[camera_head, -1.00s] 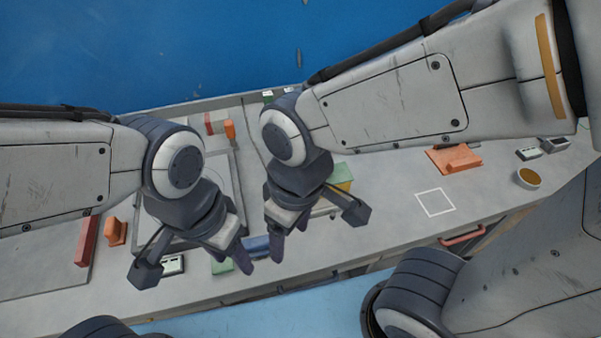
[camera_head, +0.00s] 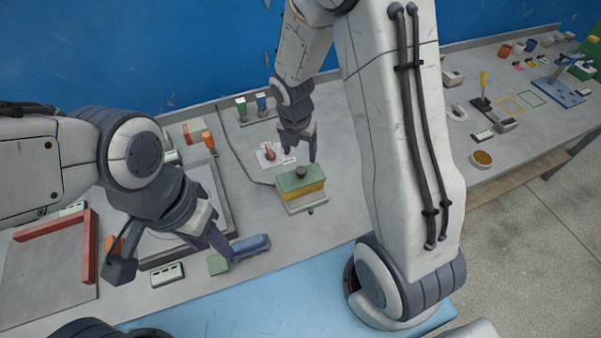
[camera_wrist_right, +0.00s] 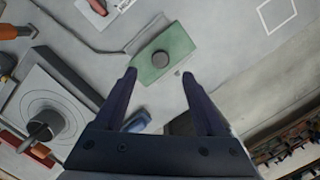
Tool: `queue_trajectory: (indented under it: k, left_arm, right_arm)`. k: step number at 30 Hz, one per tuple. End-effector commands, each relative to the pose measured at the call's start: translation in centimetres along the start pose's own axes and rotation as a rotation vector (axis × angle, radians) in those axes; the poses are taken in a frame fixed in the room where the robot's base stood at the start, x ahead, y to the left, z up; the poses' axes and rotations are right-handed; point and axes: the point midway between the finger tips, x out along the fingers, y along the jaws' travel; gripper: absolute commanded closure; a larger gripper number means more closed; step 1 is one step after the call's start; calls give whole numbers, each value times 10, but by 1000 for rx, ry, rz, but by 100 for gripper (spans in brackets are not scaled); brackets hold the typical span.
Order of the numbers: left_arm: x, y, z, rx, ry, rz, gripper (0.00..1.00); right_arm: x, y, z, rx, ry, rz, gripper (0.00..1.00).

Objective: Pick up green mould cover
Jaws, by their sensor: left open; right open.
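The green mould cover (camera_head: 291,184) sits on top of a yellow block, with a dark round knob in its middle. In the right wrist view the cover (camera_wrist_right: 180,43) lies just beyond the fingertips, seen from above, with its knob between their lines. My right gripper (camera_head: 299,154) is open and empty, above and just behind the cover in the head view; it also frames the right wrist view (camera_wrist_right: 158,75). My left gripper (camera_head: 224,250) is open and empty, low at the left, close to a blue block (camera_head: 252,246); whether they touch cannot be told.
A small green block (camera_head: 217,265) and a grey switch box (camera_head: 167,275) lie near the front edge. Red bars (camera_head: 89,245) border a plate at left. Bench right of the cover is clear.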

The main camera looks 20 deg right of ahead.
Motion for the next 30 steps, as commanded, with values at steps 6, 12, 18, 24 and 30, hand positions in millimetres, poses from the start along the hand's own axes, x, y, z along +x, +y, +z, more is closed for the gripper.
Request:
queue_trajectory:
  k: [6,12,18,24,30]
  left_arm:
    - [1,0,0,0,0,0,50]
    - [2,0,0,0,0,0,50]
    - [10,-1,1,-2,0,0,50]
    - [10,-1,1,-2,0,0,50]
    - [10,-1,1,-2,0,0,50]
  right_arm:
    - [27,0,-1,2,1,-1,27]
    - [47,-1,-4,2,4,-3,27]
    - [76,-1,-5,3,2,1,27]
    - [81,-1,-5,4,2,2,27]
    - [80,-1,-5,4,2,1,58]
